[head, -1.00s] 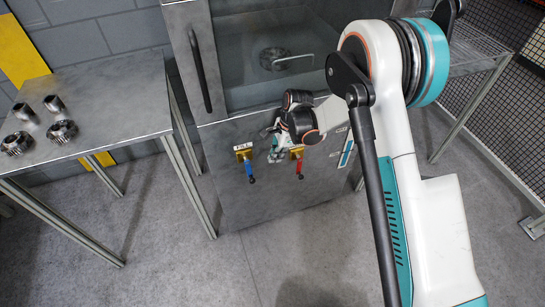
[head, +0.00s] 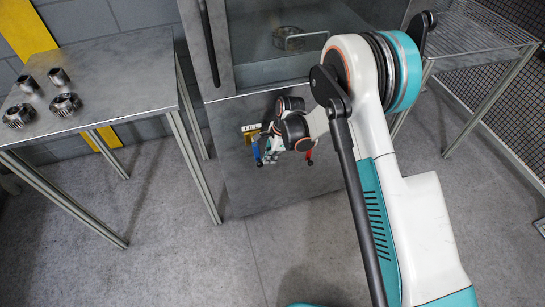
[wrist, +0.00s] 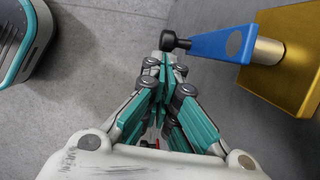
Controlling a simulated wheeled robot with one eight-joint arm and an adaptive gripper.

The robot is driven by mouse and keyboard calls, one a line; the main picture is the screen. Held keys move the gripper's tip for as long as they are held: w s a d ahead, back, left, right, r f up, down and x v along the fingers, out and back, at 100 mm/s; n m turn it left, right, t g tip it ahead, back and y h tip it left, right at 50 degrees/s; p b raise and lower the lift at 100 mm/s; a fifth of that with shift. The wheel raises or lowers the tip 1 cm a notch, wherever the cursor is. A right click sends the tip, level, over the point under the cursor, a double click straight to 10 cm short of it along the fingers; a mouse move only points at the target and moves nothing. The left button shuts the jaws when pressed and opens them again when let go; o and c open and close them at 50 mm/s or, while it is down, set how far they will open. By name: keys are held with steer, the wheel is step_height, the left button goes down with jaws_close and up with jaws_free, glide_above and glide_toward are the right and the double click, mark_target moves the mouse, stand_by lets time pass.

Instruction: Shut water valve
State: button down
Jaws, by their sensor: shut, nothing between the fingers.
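The valve with the blue lever (head: 257,152) is on the grey front panel below the glass-fronted cabinet, under a label that seems to read "FILL". In the head view the lever hangs down from its brass body (head: 251,137). The wrist view shows the blue lever (wrist: 222,45) with a black knob at its end, and the gold body (wrist: 290,55) at right. My gripper (wrist: 168,65) is shut and empty, its fingertips close beside the knob. I cannot tell whether they touch. In the head view my gripper (head: 269,157) is just right of the blue lever, partly hidden by my wrist.
A second valve with a red lever (head: 309,154) is to the right, partly hidden by my arm. A metal table (head: 120,75) with several metal parts stands at left. A wire-mesh-backed table (head: 470,40) stands at right. The floor in front is clear.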

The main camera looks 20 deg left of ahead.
steer(key=shift+s+a+f, duration=0.35)
steer(key=shift+a+f, duration=0.05)
steer(key=shift+a, duration=0.1)
